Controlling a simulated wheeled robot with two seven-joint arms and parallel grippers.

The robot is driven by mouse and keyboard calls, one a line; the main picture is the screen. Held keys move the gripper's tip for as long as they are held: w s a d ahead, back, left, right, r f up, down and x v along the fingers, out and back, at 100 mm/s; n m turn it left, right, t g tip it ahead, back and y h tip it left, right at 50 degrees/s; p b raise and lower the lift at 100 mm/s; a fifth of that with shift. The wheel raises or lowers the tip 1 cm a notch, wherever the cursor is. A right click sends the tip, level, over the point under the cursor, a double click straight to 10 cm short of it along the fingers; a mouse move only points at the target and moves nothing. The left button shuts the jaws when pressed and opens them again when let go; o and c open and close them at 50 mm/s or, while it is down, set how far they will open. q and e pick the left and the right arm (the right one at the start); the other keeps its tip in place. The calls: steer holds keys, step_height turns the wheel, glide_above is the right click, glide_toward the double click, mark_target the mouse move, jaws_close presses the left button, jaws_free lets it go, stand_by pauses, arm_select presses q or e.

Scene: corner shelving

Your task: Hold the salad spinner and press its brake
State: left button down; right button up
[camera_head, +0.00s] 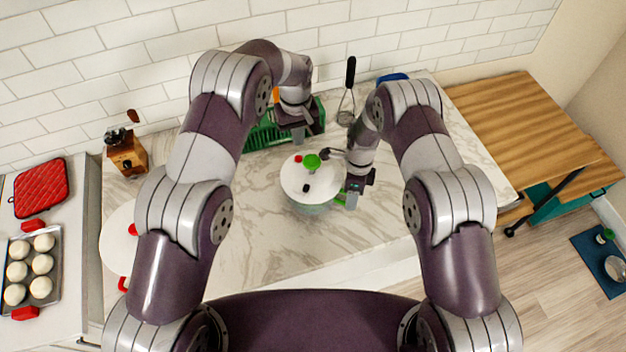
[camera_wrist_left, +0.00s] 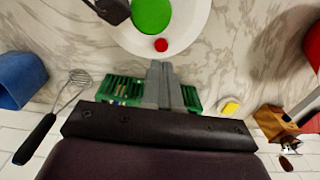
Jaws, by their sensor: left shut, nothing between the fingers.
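The salad spinner (camera_head: 310,178) stands on the marble counter, with a white lid and a pale bowl. Its lid carries a green knob (camera_head: 312,161), a red button (camera_head: 298,158) and a dark button (camera_head: 306,188). My left gripper (camera_head: 298,138) is shut and empty, just behind the lid on the red button's side. In the left wrist view its closed fingers (camera_wrist_left: 158,75) point towards the red button (camera_wrist_left: 160,45), with a small gap in the picture. My right gripper (camera_head: 347,198) is at the right side of the bowl; whether its fingers grip it is unclear.
A green rack (camera_head: 268,134) stands behind my left gripper by the tiled wall. A wooden grinder (camera_head: 127,155) stands left. The counter in front of the spinner is clear.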

steer(key=shift+w, duration=0.1)
step_height(320, 180, up, 12)
steer(key=w, duration=0.2)
steer(key=shift+w+d, duration=0.15)
steer(key=shift+d, duration=0.05)
steer(key=shift+f, duration=0.1)
